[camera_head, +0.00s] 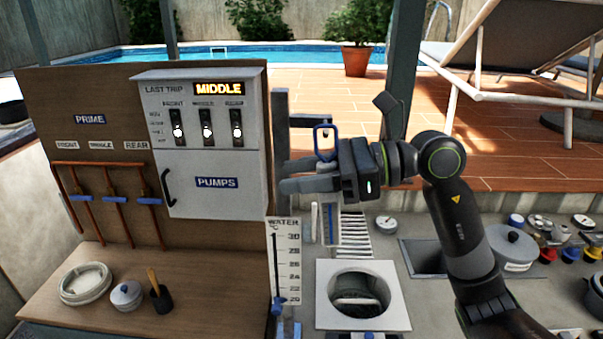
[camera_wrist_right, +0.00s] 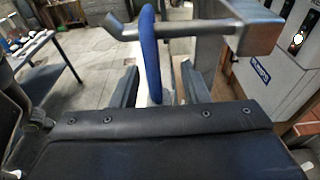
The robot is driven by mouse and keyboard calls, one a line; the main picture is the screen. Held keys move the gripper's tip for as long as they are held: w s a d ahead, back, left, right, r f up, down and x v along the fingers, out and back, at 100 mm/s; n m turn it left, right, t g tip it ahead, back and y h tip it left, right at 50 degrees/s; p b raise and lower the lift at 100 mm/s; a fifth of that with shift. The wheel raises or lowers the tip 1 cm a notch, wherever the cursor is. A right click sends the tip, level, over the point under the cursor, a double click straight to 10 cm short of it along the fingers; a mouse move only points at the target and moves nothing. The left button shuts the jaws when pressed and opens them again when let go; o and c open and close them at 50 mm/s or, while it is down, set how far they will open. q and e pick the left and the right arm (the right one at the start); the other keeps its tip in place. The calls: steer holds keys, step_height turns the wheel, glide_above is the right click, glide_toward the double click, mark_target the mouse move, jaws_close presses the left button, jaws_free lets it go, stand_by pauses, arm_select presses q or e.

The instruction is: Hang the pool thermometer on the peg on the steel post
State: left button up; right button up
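The pool thermometer shows as a blue loop (camera_head: 325,142) above my right gripper in the head view. In the right wrist view the blue loop (camera_wrist_right: 150,55) stands upright with a pale body below it, between the fingers. My right gripper (camera_head: 303,176) is open around it; the right wrist view (camera_wrist_right: 160,88) shows gaps on both sides. The peg (camera_wrist_right: 200,28) runs sideways from the steel post (camera_head: 281,125) and has an upturned tip. The loop crosses the peg and rises above it; I cannot tell whether it encircles the peg. My left gripper is not in view.
The grey pump box (camera_head: 215,185) stands just left of the post. Below are the water scale (camera_head: 285,262) and a square white skimmer frame (camera_head: 362,318). A pot (camera_head: 512,250) and several colored valves sit at the right. A wooden shelf (camera_head: 190,305) is at the lower left.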

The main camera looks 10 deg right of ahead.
stand_by(0.4)
steer(key=b+v, duration=0.8)
steer(key=v, duration=0.9)
steer(key=shift+d, duration=0.2)
steer(key=shift+r, duration=0.1)
